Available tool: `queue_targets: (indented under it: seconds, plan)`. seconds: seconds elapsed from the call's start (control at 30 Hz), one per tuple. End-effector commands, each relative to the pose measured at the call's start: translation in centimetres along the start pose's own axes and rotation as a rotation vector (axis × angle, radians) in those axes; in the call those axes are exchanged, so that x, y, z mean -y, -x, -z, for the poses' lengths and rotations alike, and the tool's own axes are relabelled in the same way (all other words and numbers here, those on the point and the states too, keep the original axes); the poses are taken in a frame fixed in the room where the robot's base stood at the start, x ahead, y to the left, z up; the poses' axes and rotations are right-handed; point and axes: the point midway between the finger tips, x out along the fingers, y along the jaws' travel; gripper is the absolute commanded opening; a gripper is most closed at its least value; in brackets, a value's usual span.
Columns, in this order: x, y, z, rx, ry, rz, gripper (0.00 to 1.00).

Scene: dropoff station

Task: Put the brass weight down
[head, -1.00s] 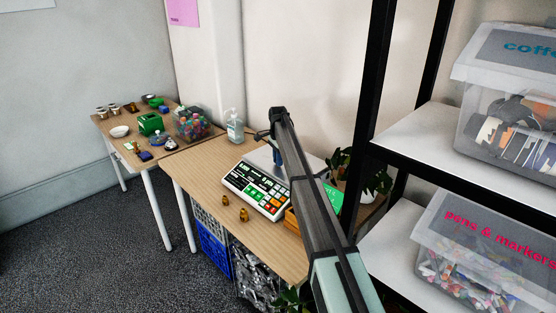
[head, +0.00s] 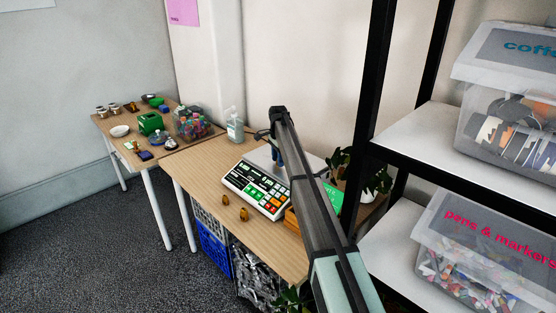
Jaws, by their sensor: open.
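Two small brass weights stand close together on the wooden table (head: 205,166), in front of the scale: a left brass weight (head: 225,199) and a right brass weight (head: 244,214). The white scale (head: 235,181) has a keypad of green, white and orange keys and a metal plate behind it. My gripper (head: 277,158) is over the plate, behind the scale's keypad. It is open and apart from both visible weights. My arm hides much of the plate, and I cannot tell whether anything lies between the fingers or under them.
A sanitizer bottle (head: 234,125) stands at the table's back. A potted plant (head: 372,172) and a green box (head: 333,197) are right of my arm. Black shelving with clear bins (head: 505,95) rises at the right. The table's left front is clear.

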Motion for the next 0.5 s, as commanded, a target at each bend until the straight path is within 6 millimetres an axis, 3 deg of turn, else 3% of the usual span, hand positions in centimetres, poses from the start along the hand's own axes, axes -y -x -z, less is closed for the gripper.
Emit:
queue_targets:
  seconds: [0.5]
  plan:
    - [0.1,8.6,0.0,-0.001,0.000,0.002,0.46]
